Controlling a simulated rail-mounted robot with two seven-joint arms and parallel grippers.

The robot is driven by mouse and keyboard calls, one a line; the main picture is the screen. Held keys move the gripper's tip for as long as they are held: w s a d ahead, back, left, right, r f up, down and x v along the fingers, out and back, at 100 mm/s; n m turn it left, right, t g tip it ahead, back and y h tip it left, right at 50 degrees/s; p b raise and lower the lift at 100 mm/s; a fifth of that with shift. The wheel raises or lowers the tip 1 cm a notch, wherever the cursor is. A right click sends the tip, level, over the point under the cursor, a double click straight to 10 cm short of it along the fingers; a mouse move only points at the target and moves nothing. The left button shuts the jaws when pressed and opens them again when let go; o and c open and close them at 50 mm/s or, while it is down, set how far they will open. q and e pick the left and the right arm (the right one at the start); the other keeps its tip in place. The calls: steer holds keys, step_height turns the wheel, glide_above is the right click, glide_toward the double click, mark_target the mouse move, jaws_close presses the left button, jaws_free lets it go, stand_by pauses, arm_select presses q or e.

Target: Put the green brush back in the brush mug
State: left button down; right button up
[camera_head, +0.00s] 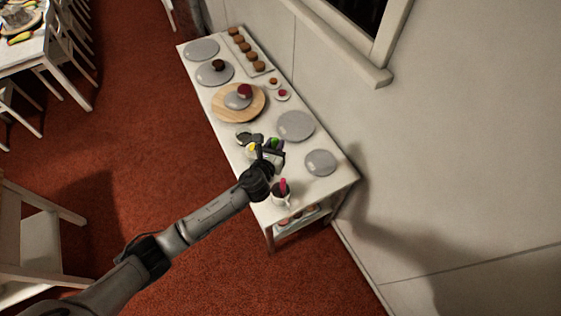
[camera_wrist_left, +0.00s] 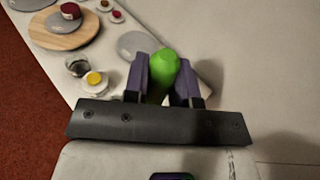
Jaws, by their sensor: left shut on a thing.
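My left gripper (camera_head: 272,149) is over the front part of the white table, with its arm coming in from the lower left. It is shut on the green brush (camera_wrist_left: 161,73), whose thick green end shows between the two fingers in the left wrist view. A bit of the green brush also shows at the gripper in the head view (camera_head: 275,142). What looks like the brush mug (camera_head: 282,201), white with a dark inside and a pink brush in it, stands near the table's front edge, below the gripper in the picture. My right gripper is not in view.
The white table (camera_head: 320,187) stands along the wall. Grey turntables (camera_head: 296,125) (camera_head: 320,163) are right of the gripper. A wooden board (camera_head: 219,108) with a small cake lies farther back. A small yellow-topped item (camera_wrist_left: 94,78) and a glass (camera_wrist_left: 78,66) stand close by.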

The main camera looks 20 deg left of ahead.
arm_select(q)
step_height(320, 180, down, 21)
steer(key=d+h+b, duration=0.1)
steer(key=b, duration=1.1)
steer(key=shift+w+m, duration=0.4)
steer(key=shift+d+f, duration=0.1)
steer(key=shift+f, duration=0.2)
steer(key=shift+f+b, duration=1.05)
steer(key=shift+b, duration=0.2)
